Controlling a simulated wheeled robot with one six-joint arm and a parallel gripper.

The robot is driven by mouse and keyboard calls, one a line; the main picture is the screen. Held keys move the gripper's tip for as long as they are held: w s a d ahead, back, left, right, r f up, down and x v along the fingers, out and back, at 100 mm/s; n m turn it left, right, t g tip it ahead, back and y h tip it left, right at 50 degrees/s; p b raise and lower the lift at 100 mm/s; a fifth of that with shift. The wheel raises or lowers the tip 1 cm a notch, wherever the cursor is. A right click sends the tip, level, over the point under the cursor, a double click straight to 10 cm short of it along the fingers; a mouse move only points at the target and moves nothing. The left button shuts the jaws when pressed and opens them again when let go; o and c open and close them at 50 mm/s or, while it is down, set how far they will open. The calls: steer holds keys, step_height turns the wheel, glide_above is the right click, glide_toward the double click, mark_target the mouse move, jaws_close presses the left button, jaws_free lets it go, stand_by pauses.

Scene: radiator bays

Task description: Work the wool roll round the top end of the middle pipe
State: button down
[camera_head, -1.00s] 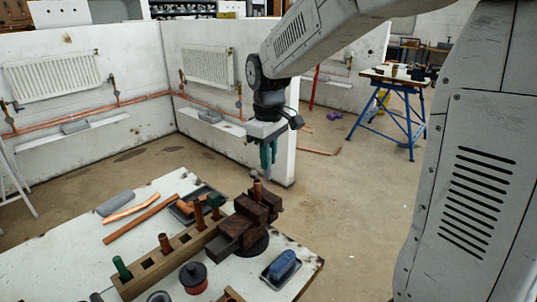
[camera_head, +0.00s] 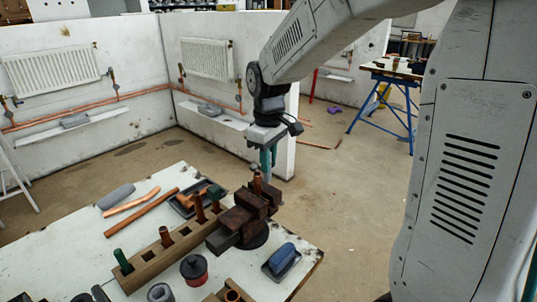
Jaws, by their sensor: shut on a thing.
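My gripper (camera_head: 267,163) points down above the vise, its teal fingers shut on a small grey lump, which looks like the wool roll (camera_head: 254,168). The wool is right by the top end of an upright copper pipe (camera_head: 257,186) in the dark vise (camera_head: 236,226). I cannot tell whether it touches the pipe or how far round it reaches. I cannot tell for sure which pipe is the middle one.
The white bench (camera_head: 75,240) also holds a grey roll (camera_head: 115,196), loose copper pipes (camera_head: 140,217), a dark tray (camera_head: 184,205), a red and black tin (camera_head: 194,270) and a blue-topped brush or block (camera_head: 282,258). Floor is clear between the bench and blue trestle (camera_head: 385,100).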

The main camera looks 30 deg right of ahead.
steer(key=shift+f, duration=0.25)
steer(key=shift+f, duration=0.2)
stand_by(0.3)
steer(key=shift+w+a, duration=0.1)
steer(key=shift+a, duration=0.1)
stand_by(0.3)
